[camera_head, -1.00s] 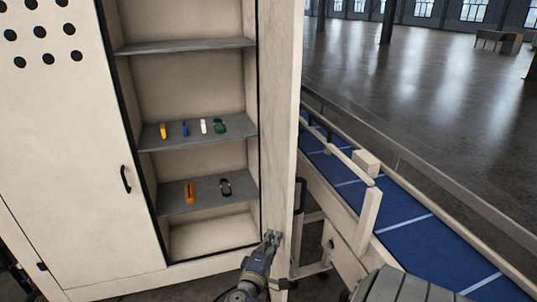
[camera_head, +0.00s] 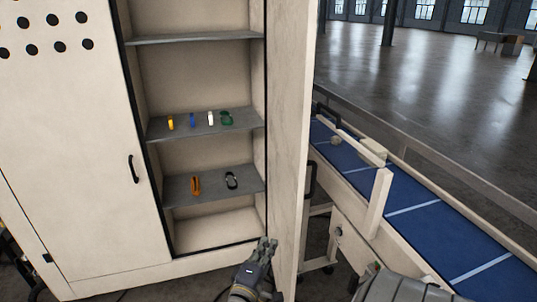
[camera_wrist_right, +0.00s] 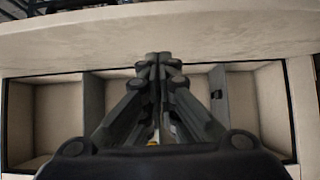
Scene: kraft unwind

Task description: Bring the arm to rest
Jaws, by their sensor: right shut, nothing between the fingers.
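My right gripper (camera_head: 268,243) is at the bottom centre of the head view, low in front of the open cabinet (camera_head: 218,229) and beside the lower part of its open door (camera_head: 289,150). Its fingers are shut and empty. In the right wrist view the closed fingers (camera_wrist_right: 158,62) point towards a pale panel (camera_wrist_right: 200,30), with cabinet compartments (camera_wrist_right: 255,95) behind them. I cannot tell whether the gripper touches the door. My left gripper is not in view.
Shelves hold small yellow (camera_head: 171,123), blue (camera_head: 193,120), white (camera_head: 211,118) and green (camera_head: 227,118) items, with an orange item (camera_head: 195,186) and a dark ring (camera_head: 231,180) below. A blue conveyor (camera_head: 420,215) runs along the right. Open floor (camera_head: 420,90) lies beyond it.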

